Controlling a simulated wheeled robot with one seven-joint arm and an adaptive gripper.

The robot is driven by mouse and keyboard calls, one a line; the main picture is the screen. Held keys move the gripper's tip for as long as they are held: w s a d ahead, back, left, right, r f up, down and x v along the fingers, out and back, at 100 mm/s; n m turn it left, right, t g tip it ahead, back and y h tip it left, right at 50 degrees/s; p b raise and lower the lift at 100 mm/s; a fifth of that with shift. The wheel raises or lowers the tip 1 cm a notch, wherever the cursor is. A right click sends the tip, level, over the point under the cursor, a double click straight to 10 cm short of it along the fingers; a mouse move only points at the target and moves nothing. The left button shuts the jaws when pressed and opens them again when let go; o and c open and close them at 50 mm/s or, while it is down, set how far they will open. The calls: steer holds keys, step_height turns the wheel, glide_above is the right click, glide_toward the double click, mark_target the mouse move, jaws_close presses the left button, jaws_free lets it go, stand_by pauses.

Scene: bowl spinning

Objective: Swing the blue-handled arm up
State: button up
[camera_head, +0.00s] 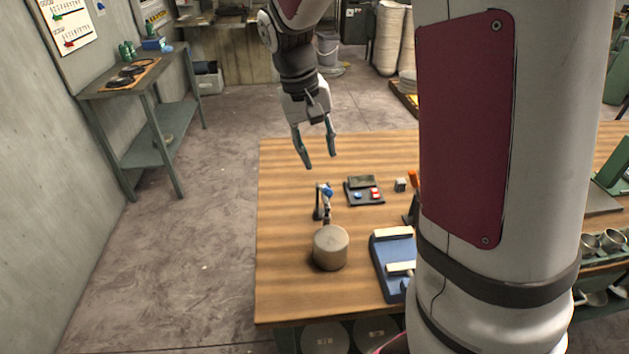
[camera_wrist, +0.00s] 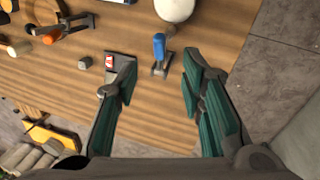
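The blue-handled arm (camera_head: 327,191) is a small lever with a blue grip, on a dark stand next to a round pale block (camera_head: 330,247) on the wooden table. In the wrist view, the blue handle (camera_wrist: 159,45) lies ahead of my fingers, between their lines, with the round pale block (camera_wrist: 175,8) beyond it. My gripper (camera_head: 318,164) hangs above the table's far left part, beyond the handle and apart from it. In the wrist view, my gripper (camera_wrist: 160,90) has its two green-padded fingers spread wide with nothing between them.
A small grey cube (camera_head: 400,184) and a blue tray (camera_head: 391,262) with pale bars lie farther right. The wooden table (camera_head: 285,290) is bare along its left side. A side bench (camera_head: 150,80) stands by the wall.

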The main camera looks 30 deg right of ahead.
mark_target(328, 189)
steer(key=p+x, duration=0.1)
steer(key=x, duration=1.2)
steer(key=shift+f, duration=0.1)
jaws_close()
